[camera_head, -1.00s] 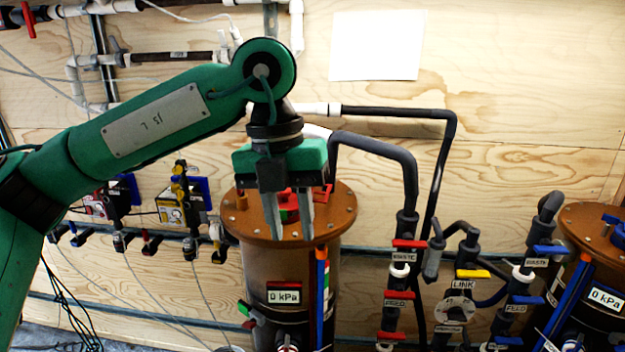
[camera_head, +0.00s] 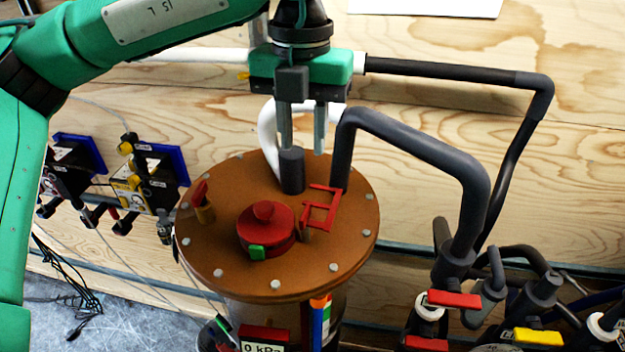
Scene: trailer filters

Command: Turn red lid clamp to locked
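The brown round lid (camera_head: 225,272) of the left filter fills the middle of the head view. It carries a round red knob (camera_head: 266,225) with a green tab (camera_head: 257,252), a flat red bracket (camera_head: 327,222) right of it, and a small red lever (camera_head: 199,192) at the left rim. I cannot tell for sure which red part is the lid clamp. My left gripper (camera_head: 303,150) points down over the back of the lid, behind the red parts. Its fingers are apart with nothing between them. My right gripper is not in view.
A short grey post (camera_head: 291,172) stands on the lid under one left finger. A thick dark pipe (camera_head: 430,155) arches up from the right of the lid. Red and yellow valve handles (camera_head: 455,299) sit at lower right. A plywood wall (camera_head: 440,110) is behind.

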